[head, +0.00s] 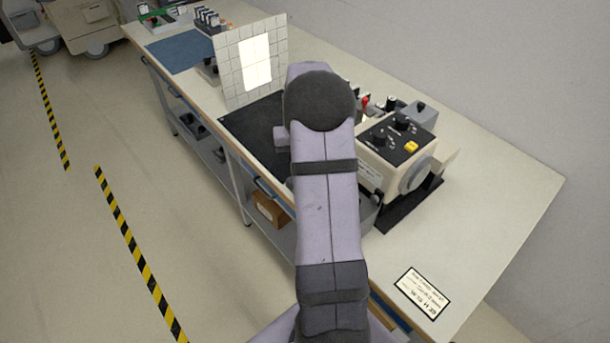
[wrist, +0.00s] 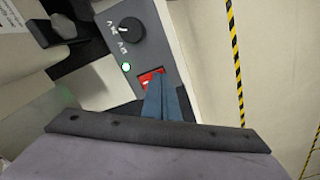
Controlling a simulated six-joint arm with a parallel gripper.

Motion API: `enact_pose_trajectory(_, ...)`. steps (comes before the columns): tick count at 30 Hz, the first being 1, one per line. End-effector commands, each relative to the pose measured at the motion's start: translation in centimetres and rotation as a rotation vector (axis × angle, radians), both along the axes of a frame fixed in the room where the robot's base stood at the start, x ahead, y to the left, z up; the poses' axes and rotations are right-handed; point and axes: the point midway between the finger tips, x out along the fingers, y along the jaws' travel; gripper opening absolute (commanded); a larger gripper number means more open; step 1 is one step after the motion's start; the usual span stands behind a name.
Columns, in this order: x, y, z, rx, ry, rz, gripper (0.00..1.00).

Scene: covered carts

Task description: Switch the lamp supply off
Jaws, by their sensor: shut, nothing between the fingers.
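In the wrist view a dark grey panel, which I take to be the lamp supply (wrist: 116,52), carries a black knob (wrist: 131,30), a lit green indicator (wrist: 126,67) and a red rocker switch (wrist: 148,78). My gripper (wrist: 160,82) is shut and empty, its blue fingertips over the red switch and covering part of it. I cannot tell whether they touch it. In the head view my own arm hides the gripper and the switch. A square tiled panel (head: 233,73) stands on the bench with a bright, lit window (head: 255,62).
A beige unit with a black top (head: 393,139), knobs and a yellow button stands right of my arm on the bench (head: 500,190). A label card (head: 422,292) lies near the front edge. A blue mat (head: 180,52) is at the far end. The right bench end is mostly clear.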

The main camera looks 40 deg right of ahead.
Motion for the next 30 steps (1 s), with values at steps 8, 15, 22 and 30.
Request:
enact_pose_trajectory(8,0.0,0.0,-0.5,0.001,0.001,0.0,0.0)
enact_pose_trajectory(15,-0.1,0.0,0.1,0.002,0.003,0.0,0.0)
enact_pose_trajectory(22,0.0,0.0,1.8,0.001,0.001,0.0,0.0)
enact_pose_trajectory(30,0.0,0.0,3.8,-0.001,-0.001,0.0,0.0)
